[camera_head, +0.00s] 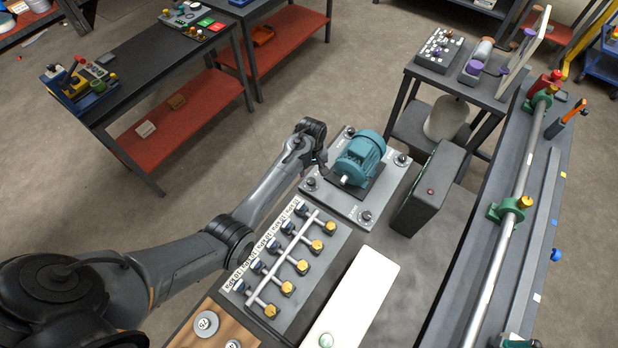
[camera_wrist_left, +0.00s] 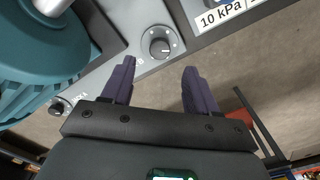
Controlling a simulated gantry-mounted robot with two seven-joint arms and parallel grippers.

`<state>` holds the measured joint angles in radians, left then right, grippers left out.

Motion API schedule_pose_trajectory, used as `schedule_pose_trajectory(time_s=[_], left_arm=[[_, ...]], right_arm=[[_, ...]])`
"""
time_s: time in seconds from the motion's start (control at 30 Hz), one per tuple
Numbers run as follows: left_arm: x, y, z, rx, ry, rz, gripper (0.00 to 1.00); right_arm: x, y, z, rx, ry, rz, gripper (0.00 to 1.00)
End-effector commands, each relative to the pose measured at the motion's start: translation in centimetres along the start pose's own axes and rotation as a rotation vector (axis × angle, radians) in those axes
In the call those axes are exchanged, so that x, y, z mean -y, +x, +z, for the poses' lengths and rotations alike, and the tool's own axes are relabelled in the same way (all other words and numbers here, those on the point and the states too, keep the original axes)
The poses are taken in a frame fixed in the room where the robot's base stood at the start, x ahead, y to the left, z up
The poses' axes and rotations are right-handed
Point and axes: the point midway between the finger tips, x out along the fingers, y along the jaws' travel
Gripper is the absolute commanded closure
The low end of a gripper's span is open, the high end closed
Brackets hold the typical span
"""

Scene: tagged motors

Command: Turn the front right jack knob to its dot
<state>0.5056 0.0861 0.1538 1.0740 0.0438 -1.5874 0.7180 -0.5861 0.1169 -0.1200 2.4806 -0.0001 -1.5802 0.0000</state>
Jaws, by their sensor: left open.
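A teal motor (camera_head: 358,158) sits on a grey plate (camera_head: 338,200) with a dark round jack knob near each corner. My left gripper (camera_head: 319,170) is at the plate's left side, close to the left corner knob (camera_head: 310,183). In the left wrist view, my left gripper (camera_wrist_left: 158,68) is open and empty. That knob (camera_wrist_left: 160,42) shows just beyond and between the fingertips, apart from both, with small dots around it on the plate. A second knob (camera_wrist_left: 60,106) shows at lower left. I cannot read the knob labels clearly. My right gripper is out of view.
A valve board (camera_head: 290,262) with several yellow-capped valves and kPa labels (camera_wrist_left: 222,14) adjoins the plate. A dark box (camera_head: 428,188) stands right of the motor, and a pale block (camera_head: 352,300) lies in front. The floor left of the plate is open.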

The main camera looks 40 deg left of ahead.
Motion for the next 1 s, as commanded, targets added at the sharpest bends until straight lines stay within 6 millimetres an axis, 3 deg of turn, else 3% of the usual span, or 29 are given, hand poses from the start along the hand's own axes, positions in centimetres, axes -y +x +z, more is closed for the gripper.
schedule_pose_trajectory(time_s=[0.2,0.4,0.87,1.0], left_arm=[[0.1,3.6,0.0,0.001,0.000,-0.001,0.41],[0.0,5.7,0.0,-0.001,0.001,-0.001,0.41],[0.0,6.5,0.0,-0.002,0.002,0.001,0.41],[0.0,6.5,0.0,-0.001,0.001,0.000,0.62]], right_arm=[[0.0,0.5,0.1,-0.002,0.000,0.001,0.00],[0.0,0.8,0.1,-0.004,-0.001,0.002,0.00],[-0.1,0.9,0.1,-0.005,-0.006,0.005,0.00],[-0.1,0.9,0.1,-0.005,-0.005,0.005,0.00]])
